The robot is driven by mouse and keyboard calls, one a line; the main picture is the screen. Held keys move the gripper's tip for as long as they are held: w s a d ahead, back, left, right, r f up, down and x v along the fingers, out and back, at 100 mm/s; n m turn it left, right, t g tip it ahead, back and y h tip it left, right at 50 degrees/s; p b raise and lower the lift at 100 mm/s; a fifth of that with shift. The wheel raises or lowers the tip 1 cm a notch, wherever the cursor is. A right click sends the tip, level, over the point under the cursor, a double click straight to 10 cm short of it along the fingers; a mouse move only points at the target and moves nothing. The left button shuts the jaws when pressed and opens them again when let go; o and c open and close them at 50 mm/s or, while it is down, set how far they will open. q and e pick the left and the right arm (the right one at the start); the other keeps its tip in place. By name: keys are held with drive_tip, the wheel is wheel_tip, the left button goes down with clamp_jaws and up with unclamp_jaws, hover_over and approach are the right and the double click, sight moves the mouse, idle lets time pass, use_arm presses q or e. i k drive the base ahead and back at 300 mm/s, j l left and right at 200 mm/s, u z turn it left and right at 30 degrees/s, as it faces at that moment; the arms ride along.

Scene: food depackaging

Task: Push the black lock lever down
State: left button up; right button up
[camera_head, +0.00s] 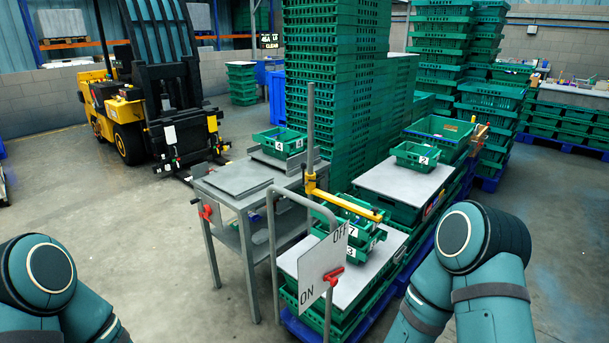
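I cannot clearly make out a black lock lever in the head view. A sign plate (322,268) marked OFF at the top and ON at the bottom stands on a grey rail frame in front, with a red lever (334,275) on it. A second red handle (207,212) is on the left side of the grey metal table (235,182). A yellow arm (345,202) is fixed to an upright grey post (311,130) behind the sign. My two arms show at the lower left and lower right; both grippers are out of the picture.
Green crates numbered 7 and 3 (350,251) sit on a white-topped stack behind the sign. Crate 2 (416,156) is farther back; crate 4 (279,142) is by the table. Tall green crate stacks (335,80) stand behind. A yellow forklift (125,115) stands left. The left floor is clear.

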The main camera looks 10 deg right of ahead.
sight(303, 165)
drive_tip(key=i+j, duration=0.75)
drive_tip(key=i, duration=0.15)
drive_tip(key=i+j, duration=0.8)
drive_tip(key=i, duration=0.15)
